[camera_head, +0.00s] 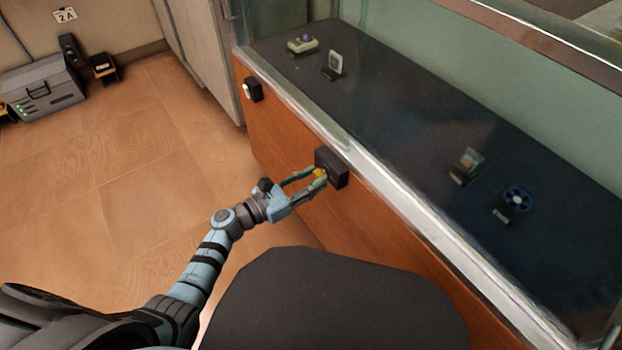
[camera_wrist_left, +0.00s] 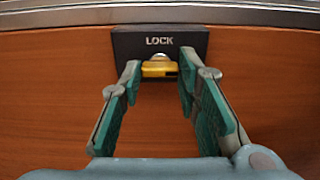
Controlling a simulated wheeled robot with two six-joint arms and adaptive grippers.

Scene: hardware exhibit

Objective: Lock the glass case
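The glass case (camera_head: 400,120) has a wooden front, a metal edge and a glass top over a dark display floor. A black lock block (camera_head: 331,167) is mounted on its front; it reads "LOCK" in the left wrist view (camera_wrist_left: 197,40). A yellow key (camera_wrist_left: 159,69) sits in the round keyhole below the word. My left gripper (camera_head: 319,175) is at the lock, with one finger on each side of the key. In the left wrist view its fingers are apart, with narrow gaps beside the key. My right gripper is out of view.
A second small black fixture with a white round part (camera_head: 252,88) is on the wooden front, farther left. Several exhibits, including a blue reel (camera_head: 517,198), stand inside the case. A grey box (camera_head: 43,88) stands on the floor far left. The tiled floor (camera_head: 130,190) between is clear.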

